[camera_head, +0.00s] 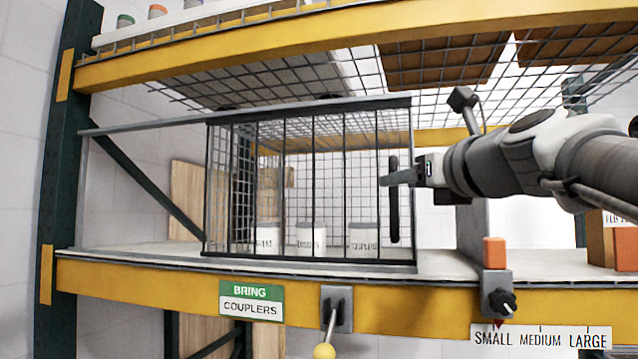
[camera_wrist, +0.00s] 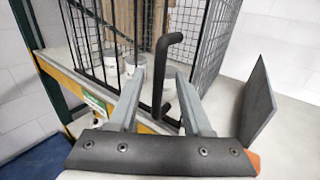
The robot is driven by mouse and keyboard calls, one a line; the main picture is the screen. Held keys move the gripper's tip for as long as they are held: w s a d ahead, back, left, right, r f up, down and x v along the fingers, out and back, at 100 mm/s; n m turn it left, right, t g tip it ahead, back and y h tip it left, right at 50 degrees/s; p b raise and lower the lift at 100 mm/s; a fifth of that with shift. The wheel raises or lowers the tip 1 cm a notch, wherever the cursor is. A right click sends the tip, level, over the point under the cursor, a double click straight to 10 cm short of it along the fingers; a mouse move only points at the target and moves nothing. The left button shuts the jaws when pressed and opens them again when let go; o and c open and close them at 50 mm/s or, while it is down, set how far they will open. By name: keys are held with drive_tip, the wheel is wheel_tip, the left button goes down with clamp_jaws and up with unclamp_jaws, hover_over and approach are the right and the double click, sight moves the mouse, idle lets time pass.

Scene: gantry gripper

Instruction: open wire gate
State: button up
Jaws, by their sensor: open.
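The wire gate (camera_head: 313,190) is a dark barred panel standing across the front of a mesh cage on the middle shelf. White labelled canisters (camera_head: 311,238) stand behind its bars. A black upright handle (camera_head: 394,222) is at the gate's right edge. My gripper (camera_head: 388,180) comes in from the right, with its fingertips at the handle's middle. In the wrist view, the handle (camera_wrist: 168,45) passes between the two spread fingers of my gripper (camera_wrist: 163,80). The fingers are open around it, and I cannot tell whether either one touches it.
A rail (camera_head: 140,125) runs left from the gate's top. A yellow beam (camera_head: 140,277) edges the shelf. Below are a lever with a yellow knob (camera_head: 324,351) and a black dial (camera_head: 502,302). A grey post (camera_head: 473,225) stands right of the handle, and orange boxes (camera_head: 622,245) sit far right.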

drive_tip(key=x, duration=0.7)
drive_tip(key=shift+p, duration=0.35)
drive_tip(key=shift+s, duration=0.1)
clamp_jaws()
drive_tip(key=shift+f, duration=0.1)
idle(0.8)
